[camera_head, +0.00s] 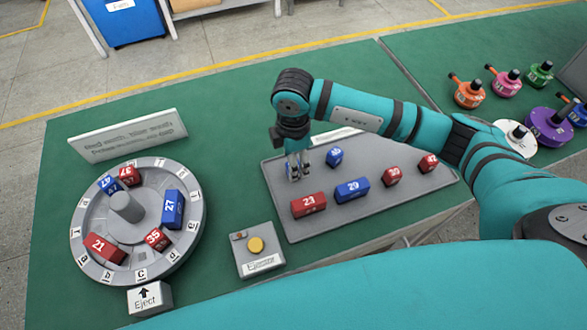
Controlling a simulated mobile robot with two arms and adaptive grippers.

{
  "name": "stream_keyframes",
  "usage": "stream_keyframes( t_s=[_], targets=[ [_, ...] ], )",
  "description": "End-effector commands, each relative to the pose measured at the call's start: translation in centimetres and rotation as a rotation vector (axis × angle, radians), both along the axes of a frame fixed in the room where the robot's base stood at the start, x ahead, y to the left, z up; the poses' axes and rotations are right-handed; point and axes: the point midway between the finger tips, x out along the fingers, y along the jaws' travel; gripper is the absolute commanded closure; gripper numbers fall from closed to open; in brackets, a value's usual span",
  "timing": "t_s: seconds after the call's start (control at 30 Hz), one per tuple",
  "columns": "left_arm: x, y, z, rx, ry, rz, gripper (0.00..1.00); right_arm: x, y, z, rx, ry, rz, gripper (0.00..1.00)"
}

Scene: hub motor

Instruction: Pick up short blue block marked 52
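A short blue block (334,156) stands near the back of the grey tray (283,222), left of its middle; its white digits are too small to read surely. My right gripper (295,172) points down over the tray's back left part, to the left of this block and apart from it. Another short blue block (109,184), which seems marked 47, sits on the round dial (95,229). My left gripper is not in view.
The tray also holds a long red block 23 (309,204), a long blue block 29 (352,189) and short red blocks (392,176). A yellow button box (258,248) stands left of the tray. Coloured knobbed parts (468,93) stand at the right.

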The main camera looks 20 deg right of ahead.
Motion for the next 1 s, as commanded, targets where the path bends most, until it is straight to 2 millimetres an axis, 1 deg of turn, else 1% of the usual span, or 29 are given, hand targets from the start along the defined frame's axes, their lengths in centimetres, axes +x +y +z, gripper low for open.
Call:
stream_keyframes(
  t_s=[0.03,0.1,0.2,0.43,0.47,0.87,0.9,1.0],
  targets=[
    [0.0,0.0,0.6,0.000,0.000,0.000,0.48,-0.1,-0.2,-0.6,-0.002,0.004,0.000,0.44],
    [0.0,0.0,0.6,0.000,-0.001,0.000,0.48,0.0,-0.1,-1.6,-0.001,0.002,-0.001,0.44],
    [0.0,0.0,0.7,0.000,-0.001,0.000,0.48,0.0,-0.1,-2.4,0.000,0.001,-0.001,0.44],
    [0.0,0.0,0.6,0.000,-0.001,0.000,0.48,0.0,-0.1,-2.6,0.000,-0.001,0.000,0.44],
    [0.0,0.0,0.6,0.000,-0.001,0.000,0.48,0.0,-0.1,-2.6,0.000,-0.001,0.000,0.46],
    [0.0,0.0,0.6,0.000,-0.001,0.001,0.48,0.0,-0.1,-2.6,0.000,-0.001,0.000,0.98],
    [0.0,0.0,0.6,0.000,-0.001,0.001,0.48,0.0,-0.1,-2.6,0.000,-0.001,0.000,1.00],
    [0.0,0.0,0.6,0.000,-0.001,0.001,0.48,0.0,0.0,-2.5,0.001,-0.002,0.000,1.00]
  ],
)
